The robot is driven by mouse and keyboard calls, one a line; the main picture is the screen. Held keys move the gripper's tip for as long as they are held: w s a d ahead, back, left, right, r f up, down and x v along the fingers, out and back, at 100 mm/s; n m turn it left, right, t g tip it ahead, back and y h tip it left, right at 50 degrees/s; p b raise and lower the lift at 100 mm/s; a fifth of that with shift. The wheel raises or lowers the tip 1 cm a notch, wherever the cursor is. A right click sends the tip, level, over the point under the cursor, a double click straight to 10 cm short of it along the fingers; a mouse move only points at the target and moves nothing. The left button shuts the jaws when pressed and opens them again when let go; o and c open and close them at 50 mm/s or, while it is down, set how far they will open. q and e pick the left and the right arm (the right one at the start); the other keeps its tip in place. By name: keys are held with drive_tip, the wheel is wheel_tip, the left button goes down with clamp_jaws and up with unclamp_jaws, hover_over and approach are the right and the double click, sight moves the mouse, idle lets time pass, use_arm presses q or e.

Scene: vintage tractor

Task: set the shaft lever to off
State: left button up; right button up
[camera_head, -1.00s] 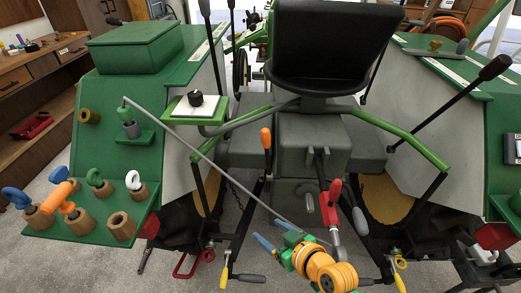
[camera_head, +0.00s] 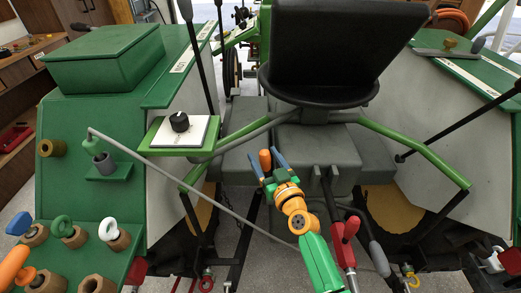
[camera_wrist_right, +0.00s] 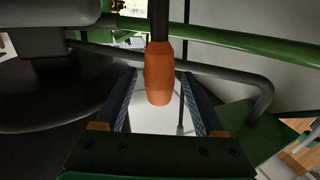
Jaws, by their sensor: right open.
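A lever with an orange grip (camera_head: 265,160) stands upright in front of the grey housing below the seat. I cannot read any label naming it as the shaft lever. My right gripper (camera_head: 268,162) is open at this grip, with its blue fingers on either side of it. In the right wrist view the orange grip (camera_wrist_right: 159,75) hangs between the two open fingers (camera_wrist_right: 158,100), with gaps visible on both sides. The lower part of the lever is hidden behind my gripper in the head view. My left gripper is not in view.
Red-handled levers (camera_head: 345,232) stand close to the right of my right arm. The black seat (camera_head: 330,50) overhangs above. A long thin grey rod (camera_head: 190,190) slants across on the left. A white dial plate (camera_head: 180,132) sits on the left fender.

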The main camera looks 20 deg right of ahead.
drive_tip(key=w, duration=0.3)
drive_tip(key=shift+a+f, duration=0.1)
drive_tip(key=shift+f, duration=0.1)
drive_tip(key=shift+c, duration=1.1)
clamp_jaws()
drive_tip(key=shift+s, duration=0.1)
